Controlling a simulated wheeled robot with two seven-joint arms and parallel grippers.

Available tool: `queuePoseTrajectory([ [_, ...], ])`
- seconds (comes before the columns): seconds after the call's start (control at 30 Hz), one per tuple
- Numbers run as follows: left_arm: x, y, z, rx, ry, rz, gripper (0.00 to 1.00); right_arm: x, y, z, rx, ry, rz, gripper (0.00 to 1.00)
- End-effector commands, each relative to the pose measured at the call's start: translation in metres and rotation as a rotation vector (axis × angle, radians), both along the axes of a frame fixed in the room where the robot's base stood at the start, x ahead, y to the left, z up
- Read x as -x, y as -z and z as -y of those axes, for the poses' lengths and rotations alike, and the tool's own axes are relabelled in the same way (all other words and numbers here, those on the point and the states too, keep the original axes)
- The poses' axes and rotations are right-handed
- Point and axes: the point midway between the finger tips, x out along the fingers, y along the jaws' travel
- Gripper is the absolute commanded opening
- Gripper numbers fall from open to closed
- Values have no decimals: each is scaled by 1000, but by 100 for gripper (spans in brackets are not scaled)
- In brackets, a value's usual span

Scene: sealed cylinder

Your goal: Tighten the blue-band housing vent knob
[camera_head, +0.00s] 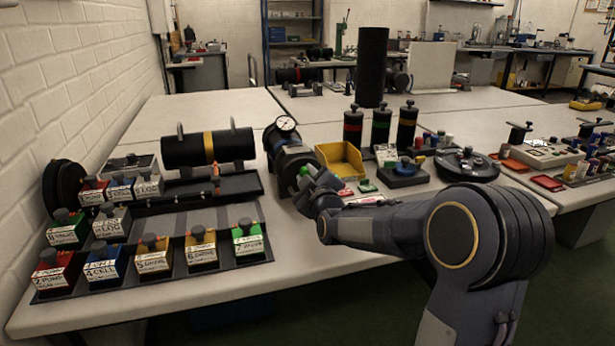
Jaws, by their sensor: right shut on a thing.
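The blue-band housing (283,143) is a dark cylinder lying on the table, with a round white dial gauge (286,123) on top. My right arm reaches in from the right, and my right gripper (306,178) is at the near end of the housing. It is shut on the vent knob there, which the fingers largely hide. A small green part (304,170) shows at the fingertips. The knob's exact turn cannot be seen. My left gripper is not in view.
A yellow bin (341,159) stands just right of the housing. A yellow-banded black cylinder (208,148) lies to the left. Several labelled blocks (153,255) fill the front left rack. Three black canisters (381,127) stand behind my forearm. Bare tabletop (300,250) lies in front.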

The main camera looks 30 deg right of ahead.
Motion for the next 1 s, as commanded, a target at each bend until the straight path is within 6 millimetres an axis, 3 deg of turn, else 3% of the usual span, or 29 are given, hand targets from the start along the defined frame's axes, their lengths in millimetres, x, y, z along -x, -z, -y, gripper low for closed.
queuePoseTrajectory([
  [0.2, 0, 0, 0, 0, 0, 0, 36, 0, 1, 0, 1, -1, -3, 1],
  [0.23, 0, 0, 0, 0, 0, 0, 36, 0, 1, 0, 1, -1, -3, 26],
  [0.4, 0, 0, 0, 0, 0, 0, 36, 0, 1, 0, 0, -1, -2, 45],
  [0.73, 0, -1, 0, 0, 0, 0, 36, 5, -1, -1, -1, 0, 0, 45],
  [1.0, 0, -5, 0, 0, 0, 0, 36, 47, -1, -12, -3, -1, -1, 45],
])
